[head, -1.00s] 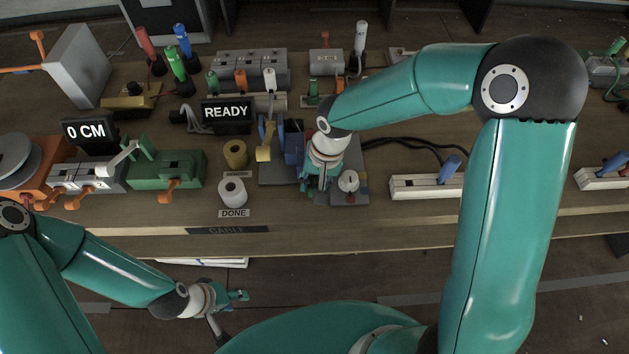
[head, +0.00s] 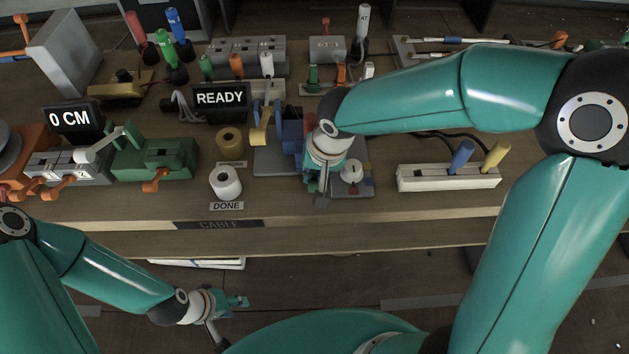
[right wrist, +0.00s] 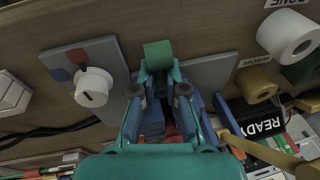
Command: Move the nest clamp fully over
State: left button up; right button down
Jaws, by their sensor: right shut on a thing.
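My right gripper (head: 322,192) reaches down at the nest fixture, whose grey plate (head: 272,163) carries a blue block (head: 292,132). In the right wrist view, the fingers (right wrist: 160,78) are closed around a green piece (right wrist: 158,54), which I take to be the nest clamp's handle. The block between the fingers is partly hidden, so I cannot tell how far over the clamp is. A yellow lever (head: 260,128) stands left of the block. My left gripper (head: 236,301) hangs low, away from the bench; its jaws are too small to read.
A white knob (head: 351,172) on a grey plate stands close right of my right gripper. A white roll (head: 225,183) and a tan roll (head: 231,142) lie to the left. The READY display (head: 221,97) stands behind.

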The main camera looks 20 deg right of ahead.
aim_at(315, 187)
jog(key=shift+s+a+f+n+t+h+b, duration=0.25)
jog(key=shift+f+t+b, duration=0.95)
jog(key=shift+b, duration=4.7)
jog(key=shift+s+d+f+n+t+h+b, duration=0.1)
jog(key=shift+f+t+h+b, duration=0.35)
jog(key=shift+t+b, duration=3.45)
jog(key=shift+s+a+f+n+g+h+b, duration=0.15)
jog(key=shift+f+g+h+b, duration=0.45)
jog(key=shift+b, duration=7.35)
jog(key=shift+d+t+b, duration=0.15)
jog(key=shift+t+b, duration=0.15)
jog(key=shift+b, duration=0.35)
jog(key=shift+r, duration=0.15)
jog(key=c, duration=0.7)
grip_release()
jog(key=shift+d, duration=0.1)
jog(key=shift+r, duration=0.25)
